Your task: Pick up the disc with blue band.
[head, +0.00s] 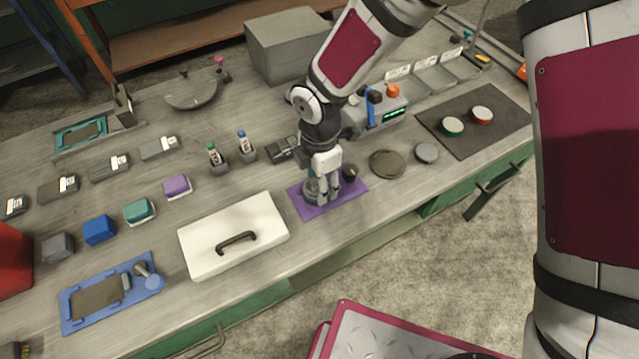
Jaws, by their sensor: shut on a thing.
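My gripper (323,193) points down over the purple mat (347,197) near the front of the bench. It is shut on a round, pale disc (311,187) with a bluish edge, which fits the disc with blue band. The fingers hide much of the disc. I cannot tell whether it touches the mat or is lifted a little. A small dark round thing (350,173) is on the mat just right of the fingers.
A dark round plate (387,164) and a grey disc (427,153) lie to the right. Green-banded (453,126) and orange-banded (481,115) discs sit on a dark mat. Two small bottles (243,147) stand behind left.

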